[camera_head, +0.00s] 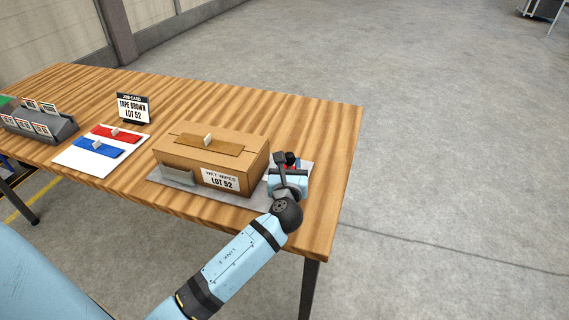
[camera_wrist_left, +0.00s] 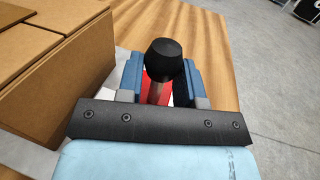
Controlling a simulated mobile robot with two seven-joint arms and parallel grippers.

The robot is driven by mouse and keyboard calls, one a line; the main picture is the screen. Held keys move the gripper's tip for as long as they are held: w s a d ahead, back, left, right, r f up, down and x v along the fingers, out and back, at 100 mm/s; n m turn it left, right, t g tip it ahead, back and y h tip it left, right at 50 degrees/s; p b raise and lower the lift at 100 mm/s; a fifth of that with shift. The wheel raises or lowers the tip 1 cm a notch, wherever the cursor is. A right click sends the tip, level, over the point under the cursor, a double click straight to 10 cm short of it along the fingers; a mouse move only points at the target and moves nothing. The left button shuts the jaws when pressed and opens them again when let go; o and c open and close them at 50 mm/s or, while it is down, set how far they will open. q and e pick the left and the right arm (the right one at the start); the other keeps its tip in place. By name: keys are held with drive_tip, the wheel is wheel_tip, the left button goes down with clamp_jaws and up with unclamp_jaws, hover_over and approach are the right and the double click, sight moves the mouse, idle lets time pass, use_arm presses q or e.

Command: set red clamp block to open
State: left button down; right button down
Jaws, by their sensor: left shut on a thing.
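The red clamp block (camera_wrist_left: 149,94) shows only as red patches between my left fingers in the left wrist view. A black knob (camera_wrist_left: 164,58) on a reddish-brown stem stands up from it. In the head view the block (camera_head: 291,168) is at the right end of the grey plate, mostly hidden by my gripper. My left gripper (camera_head: 287,176) is over it, with a blue finger on each side of the knob, and is shut on it. The wrist view also shows this gripper (camera_wrist_left: 161,82). I cannot tell the lever's setting. My right gripper is not in view.
A cardboard box (camera_head: 214,157) labelled WET WIPES LOT 52, with a brown strip on top, stands close left of the gripper. Job card (camera_head: 133,108) reads TAPE BROWN LOT 52. Red (camera_head: 116,133) and blue (camera_head: 95,147) strips and a grey rack (camera_head: 38,122) are further left. Table's right edge is near.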

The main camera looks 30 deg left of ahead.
use_arm(q)
drive_tip(key=c, duration=1.1)
unclamp_jaws()
drive_tip(key=shift+d, duration=0.35)
drive_tip(key=shift+c, duration=0.2)
drive_tip(key=shift+s, duration=0.1)
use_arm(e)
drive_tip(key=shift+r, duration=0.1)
use_arm(q)
drive_tip(key=shift+s+d, duration=0.2)
drive_tip(key=shift+s, duration=0.1)
drive_tip(key=p+v, duration=0.1)
drive_tip(key=v, duration=1)
drive_tip(key=shift+s, duration=0.3)
drive_tip(key=shift+s+d, duration=0.25)
drive_tip(key=shift+s, duration=0.3)
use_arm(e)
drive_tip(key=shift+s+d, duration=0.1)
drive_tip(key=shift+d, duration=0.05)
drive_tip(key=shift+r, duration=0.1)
